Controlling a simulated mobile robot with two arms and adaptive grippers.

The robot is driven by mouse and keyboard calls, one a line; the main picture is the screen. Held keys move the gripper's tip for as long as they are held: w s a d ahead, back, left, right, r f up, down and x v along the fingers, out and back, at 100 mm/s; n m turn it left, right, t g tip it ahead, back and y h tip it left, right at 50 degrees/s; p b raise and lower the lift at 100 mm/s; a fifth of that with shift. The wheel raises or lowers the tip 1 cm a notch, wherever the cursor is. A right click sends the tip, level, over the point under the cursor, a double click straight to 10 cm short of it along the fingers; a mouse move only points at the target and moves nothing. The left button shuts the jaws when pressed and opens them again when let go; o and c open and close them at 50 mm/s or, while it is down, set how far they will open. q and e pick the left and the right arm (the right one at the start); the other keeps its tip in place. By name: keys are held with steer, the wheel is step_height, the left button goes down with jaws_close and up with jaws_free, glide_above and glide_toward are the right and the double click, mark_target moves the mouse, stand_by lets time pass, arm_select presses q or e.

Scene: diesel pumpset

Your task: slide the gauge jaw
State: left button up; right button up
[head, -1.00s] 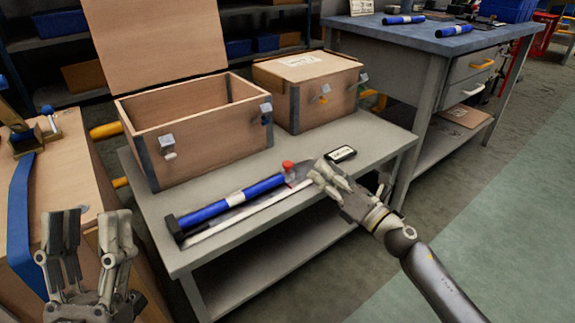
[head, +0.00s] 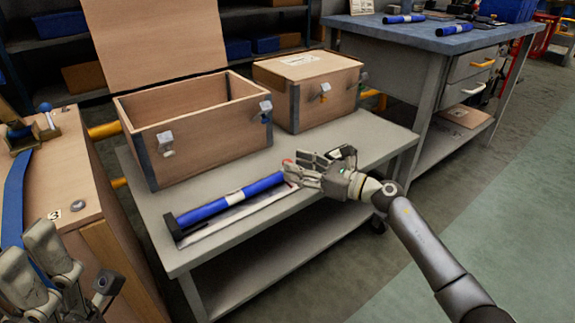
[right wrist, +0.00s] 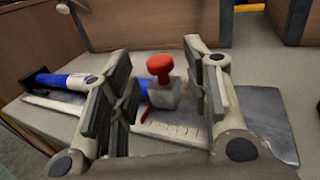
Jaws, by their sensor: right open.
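The gauge (head: 230,201) lies on the grey bench, a long blue bar beside a pale metal scale with a dark end piece at the left. In the right wrist view its sliding jaw (right wrist: 166,94) is a silver block with a red knob (right wrist: 160,66) on top, above a marked scale (right wrist: 170,131). My right gripper (head: 296,172) is open, its fingers on either side of the jaw with visible gaps. In the head view the fingers mostly hide the jaw. My left gripper (head: 78,272) is open and empty at the lower left, away from the gauge.
An open wooden box (head: 200,145) and a closed wooden box (head: 315,92) stand behind the gauge. A small dark device (head: 343,153) lies beside my right gripper. A wooden cabinet (head: 85,180) stands at the left.

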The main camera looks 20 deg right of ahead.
steer(key=shift+x, duration=1.75)
steer(key=shift+c, duration=0.4)
steer(key=shift+b, duration=0.35)
jaws_close()
